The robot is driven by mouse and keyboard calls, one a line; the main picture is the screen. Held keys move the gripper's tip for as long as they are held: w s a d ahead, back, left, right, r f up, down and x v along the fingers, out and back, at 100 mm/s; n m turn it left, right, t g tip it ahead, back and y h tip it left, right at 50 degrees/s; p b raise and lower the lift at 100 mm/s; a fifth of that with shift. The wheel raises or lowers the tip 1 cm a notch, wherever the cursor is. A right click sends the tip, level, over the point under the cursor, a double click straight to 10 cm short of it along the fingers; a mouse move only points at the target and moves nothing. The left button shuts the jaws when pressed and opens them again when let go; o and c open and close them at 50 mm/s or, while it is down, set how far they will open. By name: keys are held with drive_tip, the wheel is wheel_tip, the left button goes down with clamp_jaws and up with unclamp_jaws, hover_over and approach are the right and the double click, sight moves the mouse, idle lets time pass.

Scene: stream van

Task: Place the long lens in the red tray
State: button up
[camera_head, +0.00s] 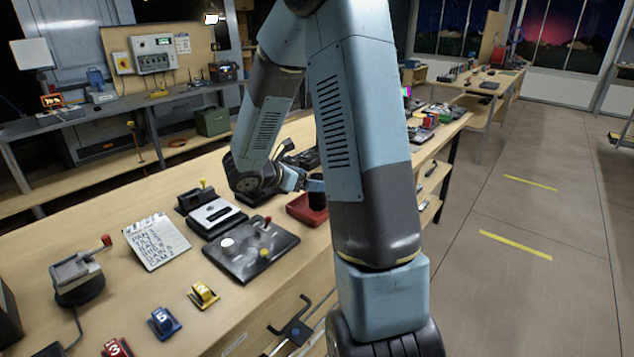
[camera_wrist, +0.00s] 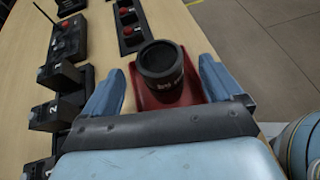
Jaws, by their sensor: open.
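The long lens (camera_wrist: 162,72), a black cylinder with white lettering, stands upright in the red tray (camera_wrist: 142,98) in the wrist view. My gripper (camera_wrist: 160,80) is open, with one blue finger on each side of the lens and a gap to it on both sides. In the head view, the red tray (camera_head: 303,209) lies on the bench, partly hidden by my arm. The dark lens (camera_head: 316,184) shows only in part there, beside my gripper (camera_head: 292,181).
A control box with a red-knobbed lever (camera_head: 256,248) and a notepad (camera_head: 156,241) lie left of the tray in the head view. Numbered blocks, one yellow (camera_head: 203,295), stand near the front edge. In the wrist view, dark numbered devices (camera_wrist: 60,90) stand left of my gripper.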

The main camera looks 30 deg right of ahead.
drive_tip(key=s+a+r+m+t+y, duration=0.1)
drive_tip(key=s+a+r+m+y, duration=0.5)
drive_tip(key=s+r+m, duration=0.3)
drive_tip(key=s+a+r+m+t+y, duration=0.2)
drive_tip(key=s+a+r+m+y, duration=0.4)
drive_tip(key=s, duration=0.9)
drive_tip(key=a+r+m, duration=0.2)
drive_tip(key=a+m, duration=0.1)
drive_tip(key=m, duration=0.1)
drive_tip(key=shift+s+r+m+t+y, duration=0.3)
drive_tip(key=shift+r+m, duration=0.1)
drive_tip(key=shift+c, duration=0.2)
